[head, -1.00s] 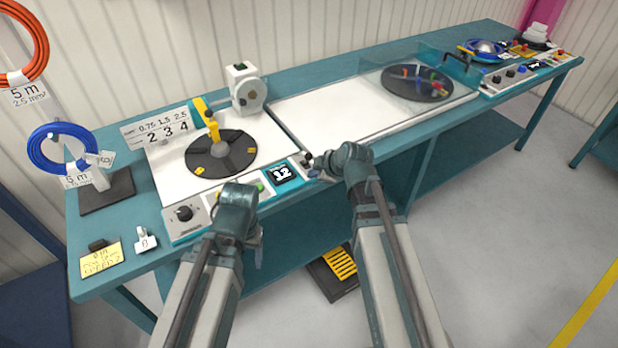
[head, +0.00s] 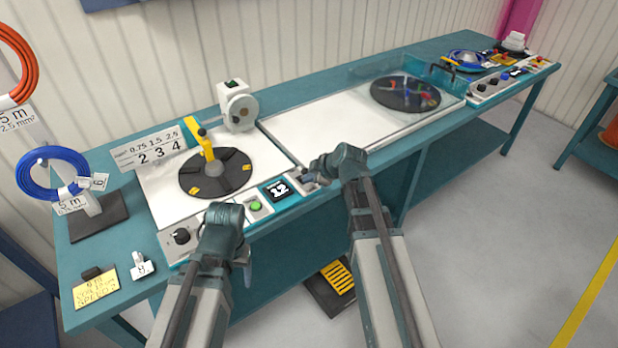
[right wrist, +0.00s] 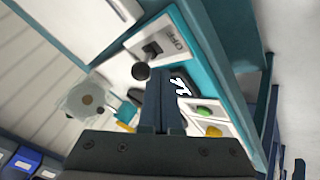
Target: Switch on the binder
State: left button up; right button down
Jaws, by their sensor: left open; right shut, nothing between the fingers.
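A panel (head: 262,200) runs along the front of the left machine. In the right wrist view, a toggle switch (right wrist: 146,62) with a dark round knob sits on a white plate marked OFF at the panel's end. My right gripper (right wrist: 160,92) is shut and empty, its fingertips close beside the knob; I cannot tell if they touch. In the head view, my right gripper (head: 312,172) is at the panel's right end and hides the switch. My left gripper (head: 246,258) is open and empty at the bench's front edge, partly hidden by its wrist. No label naming the binder is readable.
The panel also carries a display (head: 279,190) reading 12, a green button (head: 255,206) and a black knob (head: 181,236). A turntable (head: 215,174) with a yellow arm lies behind. A covered dark disc (head: 405,93) is further right. A foot pedal (head: 332,285) is on the floor.

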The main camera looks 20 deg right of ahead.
aim_at(304, 173)
jog(key=shift+w+a+r+g+h+p, duration=0.25)
jog(key=shift+w+r+g+p, duration=0.5)
jog(key=shift+p, duration=0.8)
jog(key=g+p, duration=0.1)
jog(key=w+r+g+h+p, duration=0.1)
jog(key=shift+w+a+p, duration=0.2)
jog(key=shift+w+p, duration=0.1)
jog(key=shift+p, duration=0.1)
jog(key=shift+w+a+g+h+p, duration=0.25)
jog(key=shift+w+g+p, duration=0.4)
jog(key=shift+g, duration=0.6)
jog(key=shift+s+f, duration=0.1)
jog(key=shift+s, duration=0.15)
jog(key=shift+r+p, duration=0.7)
jog(key=shift+r, duration=0.15)
